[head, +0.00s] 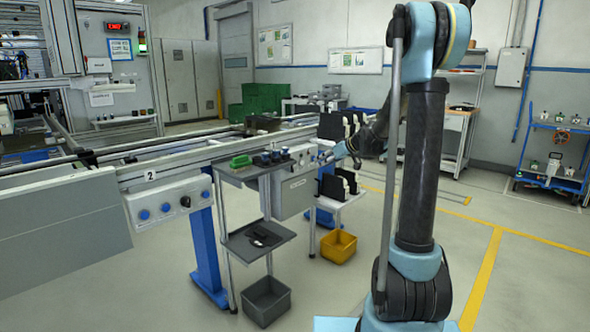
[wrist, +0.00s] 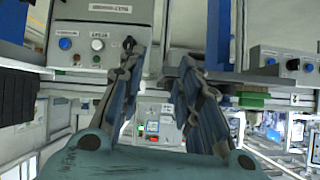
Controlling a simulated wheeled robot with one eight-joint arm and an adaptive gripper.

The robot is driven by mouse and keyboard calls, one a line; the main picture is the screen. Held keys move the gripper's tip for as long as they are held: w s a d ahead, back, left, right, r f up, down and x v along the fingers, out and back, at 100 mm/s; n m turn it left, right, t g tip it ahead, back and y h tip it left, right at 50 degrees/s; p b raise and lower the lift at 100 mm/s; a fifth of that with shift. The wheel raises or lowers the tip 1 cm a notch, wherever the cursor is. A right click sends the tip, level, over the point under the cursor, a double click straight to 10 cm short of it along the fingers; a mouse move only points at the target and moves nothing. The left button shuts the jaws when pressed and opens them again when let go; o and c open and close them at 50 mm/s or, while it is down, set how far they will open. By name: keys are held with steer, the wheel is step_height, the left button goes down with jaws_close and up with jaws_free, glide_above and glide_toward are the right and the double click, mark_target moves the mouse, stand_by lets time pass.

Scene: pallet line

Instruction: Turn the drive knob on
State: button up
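A grey control box (wrist: 82,62) is close in front of my gripper in the wrist view, which looks upside down. It carries a blue button (wrist: 65,43), a pale button (wrist: 97,44) and a dark knob (wrist: 129,43). The small labels are unreadable. My gripper (wrist: 158,62) is open and empty, its two fingers wide apart. The left finger's tip is by the dark knob; I cannot tell if they touch.
A second box (head: 168,203), under the sign 2, has blue buttons and a black knob (head: 185,201). A grey trolley (head: 255,240) with a green item and dark parts on top stands before the conveyor. A yellow bin (head: 339,246) is on the floor.

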steer(key=n+t+y, duration=0.1)
steer(key=y, duration=0.1)
glide_toward(291, 168)
steer(key=r+x, duration=0.1)
steer(key=x, duration=0.6)
steer(key=shift+w+a+f, duration=0.25)
steer(key=shift+w+a, duration=0.05)
steer(key=shift+w, duration=0.25)
steer(key=shift+c, duration=0.3)
jaws_close()
steer(key=shift+d, duration=0.1)
